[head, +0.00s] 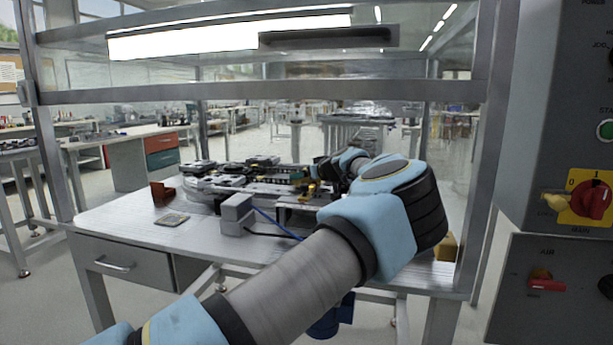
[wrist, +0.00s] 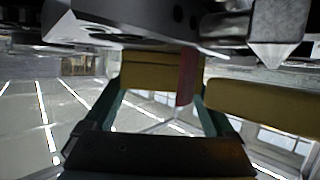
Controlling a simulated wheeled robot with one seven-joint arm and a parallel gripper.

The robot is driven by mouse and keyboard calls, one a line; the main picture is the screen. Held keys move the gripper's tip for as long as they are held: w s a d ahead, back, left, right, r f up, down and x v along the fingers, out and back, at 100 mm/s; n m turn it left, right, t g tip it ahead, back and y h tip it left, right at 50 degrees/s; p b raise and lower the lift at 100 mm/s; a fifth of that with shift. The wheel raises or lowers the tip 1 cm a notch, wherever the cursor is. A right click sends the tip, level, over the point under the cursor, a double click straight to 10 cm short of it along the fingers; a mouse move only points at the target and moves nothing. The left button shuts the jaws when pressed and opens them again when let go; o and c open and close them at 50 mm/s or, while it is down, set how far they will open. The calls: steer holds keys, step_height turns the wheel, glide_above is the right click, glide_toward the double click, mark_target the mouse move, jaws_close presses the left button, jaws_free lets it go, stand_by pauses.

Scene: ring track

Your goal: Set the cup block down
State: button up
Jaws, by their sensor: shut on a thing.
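My gripper (head: 322,172) is small and partly hidden by my arm in the head view, over the right part of the ring track (head: 215,184). In the wrist view its two teal fingers (wrist: 163,105) are shut on a yellow-brown block with a reddish face, apparently the cup block (wrist: 150,77). Dark machine parts hide the block's upper side there. I cannot tell whether the block touches anything below it. A small yellow thing (head: 312,189) shows close to the gripper in the head view.
A second yellow bar (wrist: 265,108) lies close to the right finger. On the table (head: 125,222) are a rust-red bracket (head: 162,194), a flat card (head: 172,219) and a grey box (head: 237,213) with a blue cable. Metal frame posts (head: 480,150) and a control cabinet (head: 555,150) stand right.

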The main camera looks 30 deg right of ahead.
steer(key=o, duration=1.1)
steer(key=shift+r, duration=0.1)
steer(key=b+v, duration=0.1)
steer(key=v, duration=1.1)
